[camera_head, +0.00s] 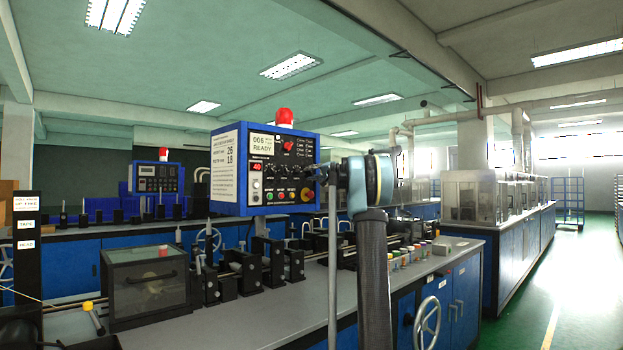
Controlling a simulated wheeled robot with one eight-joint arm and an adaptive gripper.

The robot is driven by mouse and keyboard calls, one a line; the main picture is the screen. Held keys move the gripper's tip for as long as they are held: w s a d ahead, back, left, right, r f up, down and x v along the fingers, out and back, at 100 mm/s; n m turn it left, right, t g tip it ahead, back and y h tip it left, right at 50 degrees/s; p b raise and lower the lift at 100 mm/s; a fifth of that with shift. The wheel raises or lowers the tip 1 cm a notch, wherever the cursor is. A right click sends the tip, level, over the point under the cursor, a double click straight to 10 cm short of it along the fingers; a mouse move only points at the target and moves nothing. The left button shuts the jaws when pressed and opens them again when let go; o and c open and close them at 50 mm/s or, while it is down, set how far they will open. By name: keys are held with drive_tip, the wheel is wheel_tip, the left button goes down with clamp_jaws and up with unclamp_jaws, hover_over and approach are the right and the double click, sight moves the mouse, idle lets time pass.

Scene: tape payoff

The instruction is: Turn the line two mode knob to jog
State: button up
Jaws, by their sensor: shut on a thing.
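A blue-framed control panel (258,200) with a black face stands on a post above the near bench. Its display reads "READY", and below are a red numeric readout, a row of small dark knobs (283,170) and several colored buttons. My gripper (314,173) reaches in from the right to the right end of that row and is shut on a small dark knob there. The gripped knob is mostly hidden by the fingers. Knob labels and pointer directions are too small to read, so I cannot tell its setting.
A red beacon (284,117) tops the panel, and a white notice (224,168) covers its left side. Below are a dark clear-lidded box (147,285) and black rollers on the grey bench (290,310). A second panel (157,178) stands farther left. Green floor is clear at right.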

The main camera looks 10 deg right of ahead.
drive_tip(key=m, duration=0.5)
drive_tip(key=shift+m, duration=0.4)
drive_tip(key=m, duration=0.4)
drive_tip(key=shift+m, duration=0.4)
drive_tip(key=shift+r+m, duration=0.1)
drive_tip(key=shift+m, duration=0.2)
drive_tip(key=o, duration=1.1)
drive_tip(key=shift+c, duration=0.2)
drive_tip(key=shift+d, duration=0.1)
